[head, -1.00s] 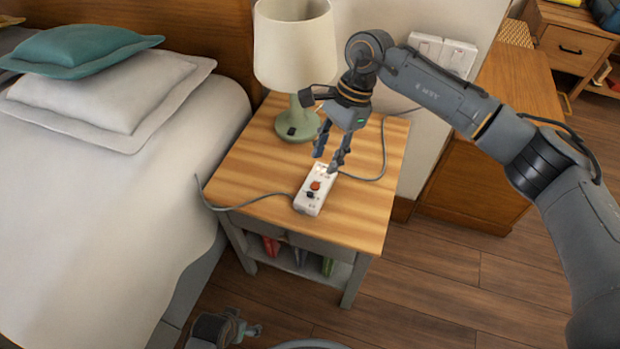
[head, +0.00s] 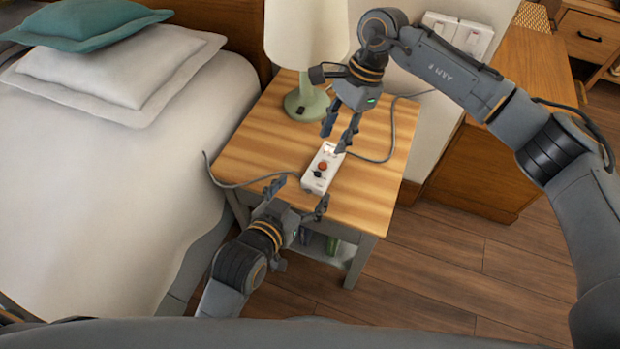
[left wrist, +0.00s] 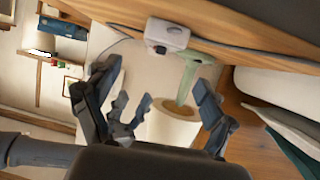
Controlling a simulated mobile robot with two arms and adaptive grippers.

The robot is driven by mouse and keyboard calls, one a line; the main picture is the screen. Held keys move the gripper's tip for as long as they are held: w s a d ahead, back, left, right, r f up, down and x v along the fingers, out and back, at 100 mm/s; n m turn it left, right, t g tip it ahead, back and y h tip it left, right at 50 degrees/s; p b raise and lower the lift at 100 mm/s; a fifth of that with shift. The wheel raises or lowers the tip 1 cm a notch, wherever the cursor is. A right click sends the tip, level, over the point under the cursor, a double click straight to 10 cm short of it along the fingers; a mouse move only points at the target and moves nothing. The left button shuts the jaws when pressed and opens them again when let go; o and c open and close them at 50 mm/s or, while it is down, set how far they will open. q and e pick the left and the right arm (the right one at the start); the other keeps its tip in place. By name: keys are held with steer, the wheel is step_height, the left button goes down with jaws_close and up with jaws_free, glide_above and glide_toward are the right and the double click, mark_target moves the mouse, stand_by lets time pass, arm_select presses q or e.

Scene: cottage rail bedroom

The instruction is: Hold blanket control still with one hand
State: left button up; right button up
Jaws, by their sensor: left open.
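A grey cord runs from each end. My left gripper (head: 298,196) is open and empty at the nightstand's front edge, just short of the control's near end. The control also shows in the left wrist view (left wrist: 167,34), beyond the open fingers (left wrist: 155,85). My right gripper (head: 335,140) points down at the control's far end with its fingers apart. Whether a fingertip touches the control I cannot tell.
A lamp with a cream shade (head: 306,30) and green base stands at the back of the nightstand, close to my right gripper. The bed (head: 120,190) is on the left. A wooden cabinet (head: 490,160) stands on the right.

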mark_target(321, 170)
arm_select(q)
steer(key=x, duration=1.3)
steer(key=shift+w+f, duration=0.1)
steer(key=shift+f, duration=0.05)
steer(key=c, duration=1.4)
steer(key=shift+o, duration=0.2)
arm_select(e)
steer(key=shift+c, duration=0.4)
arm_select(q)
steer(key=shift+f, duration=0.1)
arm_select(e)
steer(key=shift+s+a+f, duration=0.1)
steer(key=shift+a, duration=0.1)
steer(key=c, duration=0.4)
arm_select(q)
steer(key=shift+a, duration=0.1)
arm_select(e)
steer(key=a+h, duration=0.1)
steer(key=s+a+f+t+h, duration=0.1)
steer(key=s+a+n+t+h, duration=0.1)
steer(key=shift+f, duration=0.25)
jaws_close()
steer(key=shift+f, duration=2.5)
